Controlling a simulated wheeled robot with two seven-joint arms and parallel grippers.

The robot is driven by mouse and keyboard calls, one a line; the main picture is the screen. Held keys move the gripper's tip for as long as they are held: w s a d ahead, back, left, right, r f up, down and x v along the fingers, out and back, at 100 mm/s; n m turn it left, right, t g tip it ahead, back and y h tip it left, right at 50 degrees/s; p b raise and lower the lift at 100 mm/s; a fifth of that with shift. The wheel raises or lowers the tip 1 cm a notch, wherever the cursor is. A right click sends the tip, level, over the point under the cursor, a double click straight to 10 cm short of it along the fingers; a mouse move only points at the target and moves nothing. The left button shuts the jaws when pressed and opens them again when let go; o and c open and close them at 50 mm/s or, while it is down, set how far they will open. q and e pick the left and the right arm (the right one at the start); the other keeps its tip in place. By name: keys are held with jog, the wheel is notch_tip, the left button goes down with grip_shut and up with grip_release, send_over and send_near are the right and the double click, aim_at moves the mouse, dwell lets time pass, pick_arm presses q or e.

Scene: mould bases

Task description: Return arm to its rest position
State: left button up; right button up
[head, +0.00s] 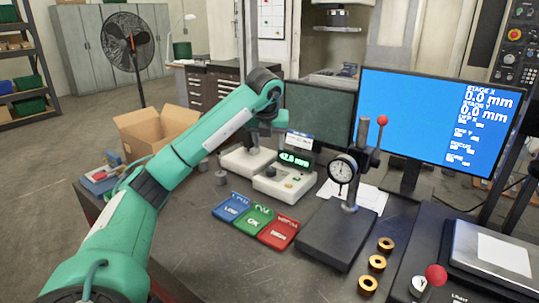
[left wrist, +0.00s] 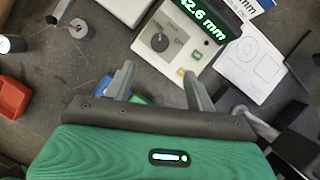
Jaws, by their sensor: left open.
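My left arm reaches in from the left of the head view, rises over the bench and bends down toward the measuring devices. Its gripper shows clearly in the left wrist view (left wrist: 161,88), where the two grey fingers stand apart with nothing between their tips. In the head view its end hangs above the white device with the green display (head: 285,180), which reads about 42.6 mm; the fingertips are hard to make out there. That device also shows beyond the fingers in the left wrist view (left wrist: 170,45). My right gripper is not in view.
Blue (head: 231,207), green (head: 254,219) and red (head: 278,233) trays lie on the bench. A dial gauge stand (head: 343,172), several brass rings (head: 377,262) and a blue-screen monitor (head: 430,115) stand to the right. An open cardboard box (head: 155,130) is behind my arm.

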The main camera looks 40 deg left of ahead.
pick_arm(q)
jog(key=shift+s+d+r, duration=0.15)
jog(key=shift+s+r, duration=0.1)
jog(key=shift+r, duration=0.4)
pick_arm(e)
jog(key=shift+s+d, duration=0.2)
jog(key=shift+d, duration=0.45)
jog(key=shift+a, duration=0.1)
